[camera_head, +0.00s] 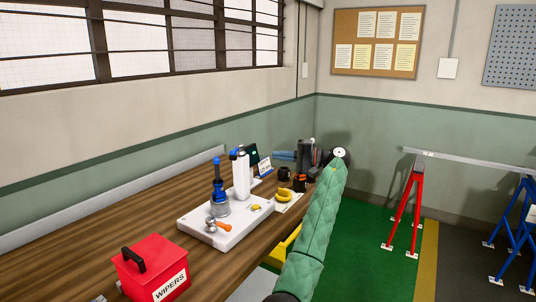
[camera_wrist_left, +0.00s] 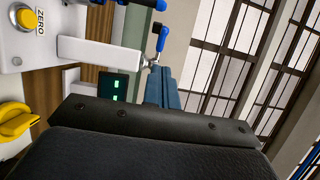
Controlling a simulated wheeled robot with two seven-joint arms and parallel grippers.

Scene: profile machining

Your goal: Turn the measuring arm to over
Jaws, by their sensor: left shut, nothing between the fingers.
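The measuring device stands on a white base plate (camera_head: 205,238) on the bench. Its white arm (camera_head: 241,178) stands upright in the head view; in the wrist view the white arm (camera_wrist_left: 95,50) ends in a small metal joint by a blue handle (camera_wrist_left: 161,38). A yellow button (camera_wrist_left: 22,18) marked ZERO sits at the device's base. My left gripper (camera_head: 277,155) points left toward the device, right of the arm. In the wrist view its blue-grey fingers (camera_wrist_left: 159,72) are together and empty, near the arm's tip; contact cannot be told. My right gripper is not in view.
A small display (camera_wrist_left: 118,85) with green digits is beside the device. A yellow tool (camera_head: 284,194) lies nearby. A red WIPERS box (camera_head: 150,268) stands in front.

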